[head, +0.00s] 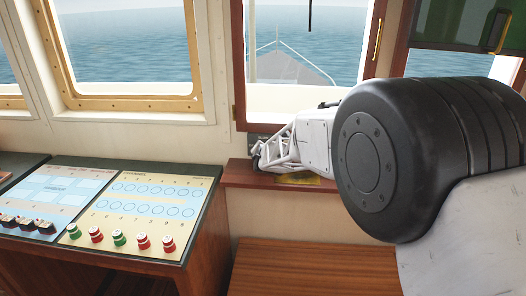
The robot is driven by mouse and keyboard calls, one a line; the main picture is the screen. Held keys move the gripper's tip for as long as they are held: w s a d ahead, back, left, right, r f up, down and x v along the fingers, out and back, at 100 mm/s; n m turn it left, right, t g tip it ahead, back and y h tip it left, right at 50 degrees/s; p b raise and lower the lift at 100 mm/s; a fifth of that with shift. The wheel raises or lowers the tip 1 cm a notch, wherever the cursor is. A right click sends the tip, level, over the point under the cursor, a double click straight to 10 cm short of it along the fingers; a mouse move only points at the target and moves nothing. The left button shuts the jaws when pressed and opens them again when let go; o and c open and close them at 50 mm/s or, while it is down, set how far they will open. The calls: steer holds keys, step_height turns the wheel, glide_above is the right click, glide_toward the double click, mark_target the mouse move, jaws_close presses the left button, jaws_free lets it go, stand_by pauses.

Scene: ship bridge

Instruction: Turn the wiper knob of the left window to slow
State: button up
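My arm reaches in from the right of the head view. My gripper (258,161) is at the window ledge, low at the left corner of the middle window (292,45). Its fingertips are small and partly hidden by its own white frame, so I cannot tell whether they are open or touching anything. A small grey plate (252,139) shows just behind the gripper, below the window frame. I cannot make out a wiper knob or its setting; the gripper may hide it. Another window (128,45) stands to the left.
A console panel (150,190) with red and green knobs (120,238) stands at the lower left. A wooden ledge (235,175) runs under the gripper, with a yellow label (300,179) on it. A wooden surface (290,265) lies below. The wall left of the gripper is clear.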

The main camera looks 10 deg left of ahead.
steer(key=shift+d, duration=0.1)
stand_by(0.5)
steer(key=o, duration=0.9)
steer(key=shift+s, duration=0.1)
steer(key=shift+v, duration=3.8)
steer(key=shift+r, duration=0.1)
